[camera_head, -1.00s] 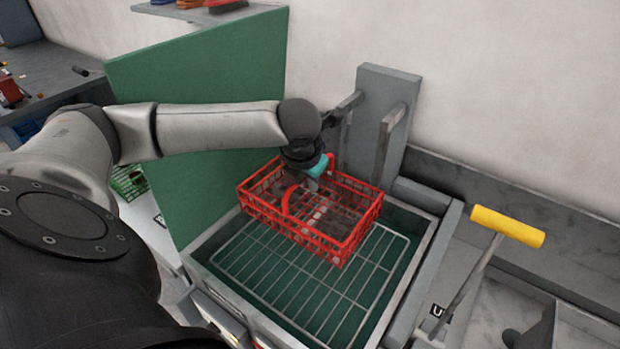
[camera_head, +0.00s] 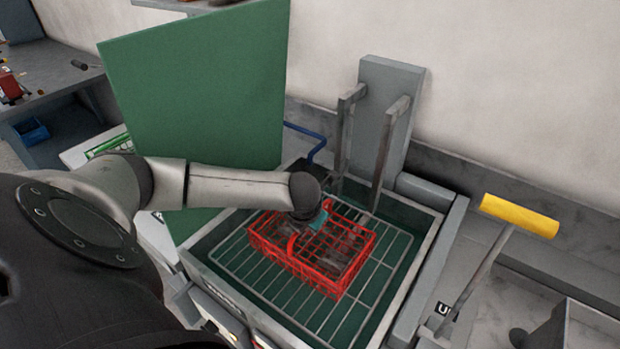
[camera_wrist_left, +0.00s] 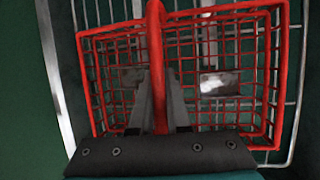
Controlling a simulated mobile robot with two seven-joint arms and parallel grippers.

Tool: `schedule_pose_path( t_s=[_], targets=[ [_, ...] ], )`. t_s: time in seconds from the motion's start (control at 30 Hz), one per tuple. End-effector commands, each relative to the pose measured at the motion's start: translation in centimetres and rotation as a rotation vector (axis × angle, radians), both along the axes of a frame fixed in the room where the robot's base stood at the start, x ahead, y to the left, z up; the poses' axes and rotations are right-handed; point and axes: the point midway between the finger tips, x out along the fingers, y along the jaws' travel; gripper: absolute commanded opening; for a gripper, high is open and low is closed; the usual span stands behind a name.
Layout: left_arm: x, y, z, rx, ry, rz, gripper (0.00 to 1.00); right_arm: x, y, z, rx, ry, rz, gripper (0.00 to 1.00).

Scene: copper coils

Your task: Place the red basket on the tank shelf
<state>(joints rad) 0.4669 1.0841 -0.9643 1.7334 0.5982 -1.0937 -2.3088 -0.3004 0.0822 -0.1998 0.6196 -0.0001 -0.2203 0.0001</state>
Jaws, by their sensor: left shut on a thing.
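The red basket (camera_head: 348,272) is over the wire tank shelf (camera_head: 236,262) inside the green-lined tank (camera_head: 402,262). It looks low and level, on or just above the wires; I cannot tell which. My left gripper (camera_head: 306,232) is shut on the basket's red handle. In the left wrist view the handle (camera_wrist_left: 155,30) runs between the fingers of my left gripper (camera_wrist_left: 158,85), with the basket (camera_wrist_left: 270,75) around and below them. Grey pieces (camera_wrist_left: 220,84) show in the basket. My right gripper is not in view.
A green upright panel (camera_head: 200,100) stands left of the tank. Two grey uprights (camera_head: 388,150) and a post rise at its back. A yellow-handled lever (camera_head: 520,215) is to its right. Bare shelf wires show around the basket.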

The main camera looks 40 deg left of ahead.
Motion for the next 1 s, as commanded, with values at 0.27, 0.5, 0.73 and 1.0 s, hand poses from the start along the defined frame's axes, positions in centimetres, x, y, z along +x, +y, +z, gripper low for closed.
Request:
schedule_pose_path(
  t_s=[0.27, 0.5, 0.73, 1.0],
  targets=[
    [0.1, 0.0, 0.0, 0.0, -0.002, 0.001, 0.0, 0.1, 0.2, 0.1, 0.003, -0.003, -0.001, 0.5],
    [0.0, 0.0, 0.0, 0.0, 0.001, 0.0, 0.41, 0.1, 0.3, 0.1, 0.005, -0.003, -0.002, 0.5],
    [0.0, 0.0, 0.0, 0.0, 0.001, 0.0, 0.44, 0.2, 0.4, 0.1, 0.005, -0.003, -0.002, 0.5],
    [-0.5, -0.3, 1.7, 0.0, -0.001, -0.001, 0.44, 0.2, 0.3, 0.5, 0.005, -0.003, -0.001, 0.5]
  ],
)
